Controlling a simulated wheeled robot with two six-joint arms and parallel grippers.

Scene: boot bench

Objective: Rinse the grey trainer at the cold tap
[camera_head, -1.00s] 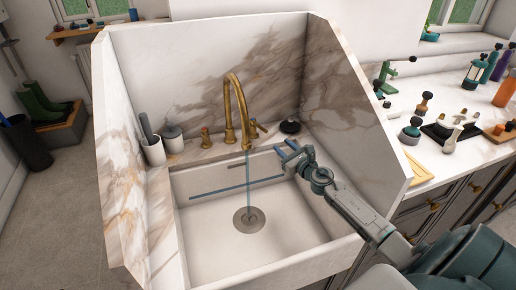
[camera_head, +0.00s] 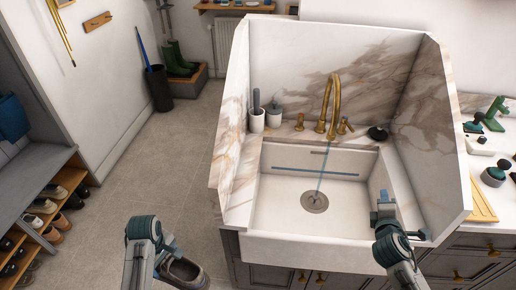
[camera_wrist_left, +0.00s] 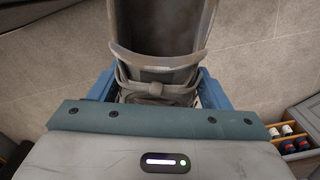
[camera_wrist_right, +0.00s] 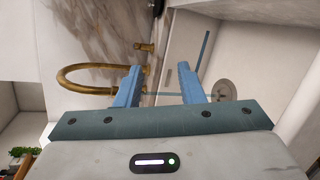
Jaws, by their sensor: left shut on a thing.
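The grey trainer (camera_head: 187,274) hangs in my left gripper (camera_head: 166,246), in front of and left of the sink, above the floor. In the left wrist view the trainer (camera_wrist_left: 158,62) fills the space between the blue fingers (camera_wrist_left: 155,92), its collar toward the camera. The brass tap (camera_head: 330,105) stands at the back of the sink with a handle on each side. A thin blue stream of water (camera_head: 322,168) falls from it to the drain. My right gripper (camera_head: 383,210) is open and empty over the sink's right side; the tap (camera_wrist_right: 82,72) also shows in the right wrist view.
The white sink (camera_head: 285,238) has marble splash walls at its back and sides. A shoe rack (camera_head: 60,185) is at far left. Floor between is clear.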

